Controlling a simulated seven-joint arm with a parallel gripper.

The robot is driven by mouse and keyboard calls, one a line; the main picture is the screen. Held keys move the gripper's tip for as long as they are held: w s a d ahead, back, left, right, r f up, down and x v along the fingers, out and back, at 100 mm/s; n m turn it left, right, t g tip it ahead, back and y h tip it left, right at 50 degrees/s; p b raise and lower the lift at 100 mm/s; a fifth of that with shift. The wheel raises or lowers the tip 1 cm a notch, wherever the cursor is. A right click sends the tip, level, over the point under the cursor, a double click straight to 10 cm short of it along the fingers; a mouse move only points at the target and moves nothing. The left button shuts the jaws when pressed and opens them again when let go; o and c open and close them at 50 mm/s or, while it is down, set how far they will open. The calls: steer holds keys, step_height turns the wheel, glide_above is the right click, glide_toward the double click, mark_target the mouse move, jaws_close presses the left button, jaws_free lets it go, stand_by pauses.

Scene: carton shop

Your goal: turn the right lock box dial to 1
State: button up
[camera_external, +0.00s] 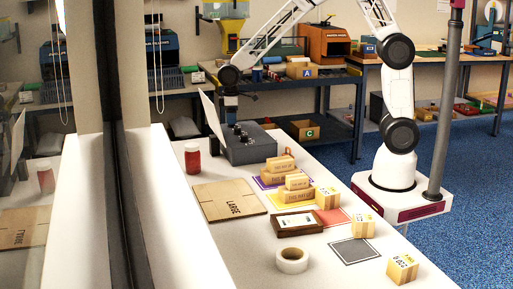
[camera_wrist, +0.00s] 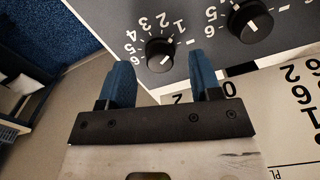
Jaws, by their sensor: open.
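The lock box (camera_external: 248,150) is a dark grey box with black dials on top, at the back of the white table. In the wrist view its panel (camera_wrist: 205,48) shows two black dials ringed by white numerals. I cannot tell exact alignment. The other dial (camera_wrist: 250,20) is further right. My gripper (camera_wrist: 160,60) is open, its blue fingers either side of the nearer dial; contact cannot be seen. In the external view my gripper (camera_external: 229,112) is above the box.
A white panel (camera_external: 212,118) stands tilted beside the box; a numbered white sheet (camera_wrist: 290,110) shows in the wrist view.

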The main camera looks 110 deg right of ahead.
steer(key=shift+r, duration=3.2)
steer(key=shift+s+a+r, duration=0.25)
steer(key=shift+a+r, duration=0.05)
steer(key=shift+a, duration=0.15)
steer(key=s+a+r+n+t, duration=0.1)
steer(key=s+a+r, duration=0.5)
steer(key=s+a, duration=0.45)
steer(key=s+a+r+n+t, duration=0.1)
steer(key=s+a+r, duration=0.5)
steer(key=s+a, duration=0.45)
steer(key=s+a+f, duration=0.1)
steer(key=s+a, duration=0.5)
steer(key=s, duration=0.5)
steer(key=shift+s+a+n+t, duration=0.2)
steer(key=shift+n+t, duration=0.1)
steer(key=shift+n, duration=0.1)
